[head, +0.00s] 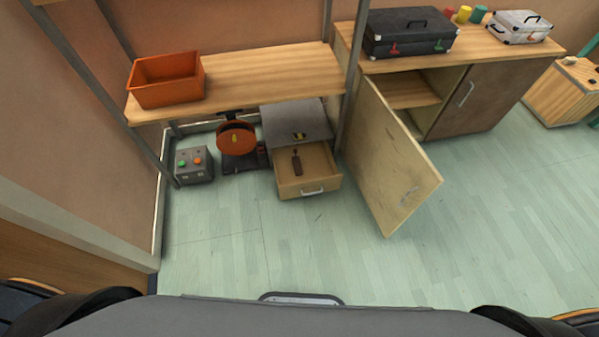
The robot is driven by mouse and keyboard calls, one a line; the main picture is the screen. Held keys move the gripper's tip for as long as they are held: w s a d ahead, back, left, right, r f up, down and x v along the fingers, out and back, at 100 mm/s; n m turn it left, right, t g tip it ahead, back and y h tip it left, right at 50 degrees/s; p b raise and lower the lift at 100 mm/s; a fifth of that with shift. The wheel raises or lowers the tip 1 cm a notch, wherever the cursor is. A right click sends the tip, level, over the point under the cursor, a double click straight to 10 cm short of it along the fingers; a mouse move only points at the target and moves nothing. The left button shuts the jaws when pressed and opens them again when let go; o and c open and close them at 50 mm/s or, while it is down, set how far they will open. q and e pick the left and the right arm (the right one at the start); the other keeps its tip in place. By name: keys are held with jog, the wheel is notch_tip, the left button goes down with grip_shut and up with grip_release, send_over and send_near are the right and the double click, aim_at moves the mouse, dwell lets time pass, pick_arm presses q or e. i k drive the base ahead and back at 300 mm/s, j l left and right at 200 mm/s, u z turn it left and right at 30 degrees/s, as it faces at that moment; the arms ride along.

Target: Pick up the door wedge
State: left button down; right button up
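I cannot clearly make out a door wedge. A small dark brown object (297,164) with a narrow upper end lies in the open drawer (323,182) of a low grey cabinet (290,117). A small black and yellow object (299,136) shows at the cabinet's upper front edge, above the drawer. Both are too small to identify surely. Neither of my grippers is in view; only dark parts of my body show along the bottom edge.
An orange bin (166,79) stands on a wooden shelf (255,77). Beneath are a grey button box (194,165) and an orange round device (236,138). An open cabinet door (390,160) juts out at right. Cases (410,34) stand on the cabinet. The floor ahead (300,250) is clear.

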aim_at(296, 161)
jog(key=i+j+z, duration=0.1)
jog(key=z, duration=1.05)
jog(key=j+z, duration=0.3)
jog(key=j, duration=0.3)
jog(key=j+z, duration=0.3)
jog(key=j, duration=0.3)
jog(key=k+j+z, duration=0.1)
jog(key=j+z, duration=0.2)
jog(key=j, duration=0.25)
jog(key=k+j+z, duration=0.1)
jog(key=j+z, duration=0.2)
jog(key=j, duration=0.25)
